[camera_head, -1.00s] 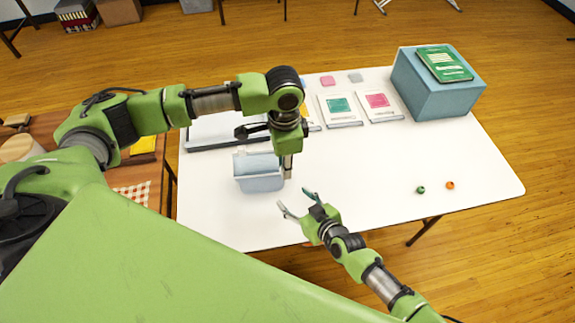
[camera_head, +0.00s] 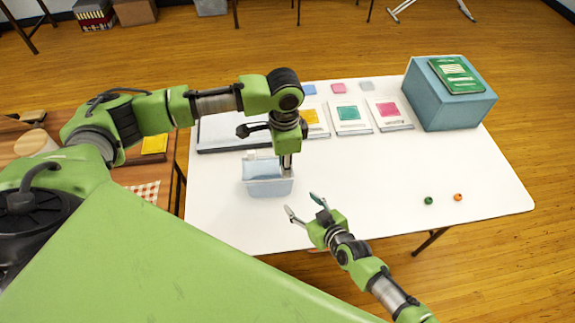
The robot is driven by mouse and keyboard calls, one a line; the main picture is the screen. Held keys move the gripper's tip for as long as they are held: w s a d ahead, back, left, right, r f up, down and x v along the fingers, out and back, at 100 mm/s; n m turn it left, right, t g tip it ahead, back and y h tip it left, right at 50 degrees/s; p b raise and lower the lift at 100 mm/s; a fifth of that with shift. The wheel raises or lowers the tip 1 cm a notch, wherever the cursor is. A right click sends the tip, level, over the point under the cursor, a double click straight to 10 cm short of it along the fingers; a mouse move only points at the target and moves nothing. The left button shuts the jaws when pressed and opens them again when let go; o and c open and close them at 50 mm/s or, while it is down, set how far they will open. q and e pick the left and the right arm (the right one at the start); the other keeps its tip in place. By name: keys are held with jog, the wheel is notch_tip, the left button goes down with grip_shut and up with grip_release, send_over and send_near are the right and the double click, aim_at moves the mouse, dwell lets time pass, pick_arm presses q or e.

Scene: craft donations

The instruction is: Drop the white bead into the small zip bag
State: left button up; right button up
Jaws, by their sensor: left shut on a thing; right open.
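My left gripper (camera_head: 287,167) points straight down at the right end of a pale blue, open-topped container (camera_head: 267,187). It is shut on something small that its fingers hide. No white bead shows anywhere on the table, so this is probably the white bead. The container stands upright near the table's front left; whether it is the small zip bag or holds it, I cannot tell. My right gripper (camera_head: 305,208) is open and empty, in front of the container and to its right.
A green bead (camera_head: 428,201) and an orange bead (camera_head: 457,197) lie on the white table (camera_head: 380,180) at right. Flat packets with yellow, teal (camera_head: 348,114) and pink squares lie behind. A blue box (camera_head: 452,100) bears a green book (camera_head: 456,75). The middle is clear.

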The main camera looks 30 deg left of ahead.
pick_arm(q)
jog(key=shift+w+a+f+p, duration=0.1)
jog(key=shift+w+a+p, duration=0.15)
jog(key=shift+a, duration=0.8)
jog(key=shift+w+a+p, duration=0.15)
jog(key=shift+w+a, duration=0.2)
jog(key=shift+a, duration=0.65)
pick_arm(e)
jog(key=shift+r, duration=0.5)
pick_arm(q)
jog(key=shift+a, duration=0.25)
jog(key=shift+f, duration=0.3)
jog(key=shift+f, duration=0.35)
pick_arm(e)
jog(key=shift+r, duration=0.1)
pick_arm(q)
jog(key=shift+f+p, duration=0.35)
jog(key=shift+f, duration=0.05)
pick_arm(e)
jog(key=shift+r, duration=0.2)
pick_arm(q)
jog(key=o, duration=0.7)
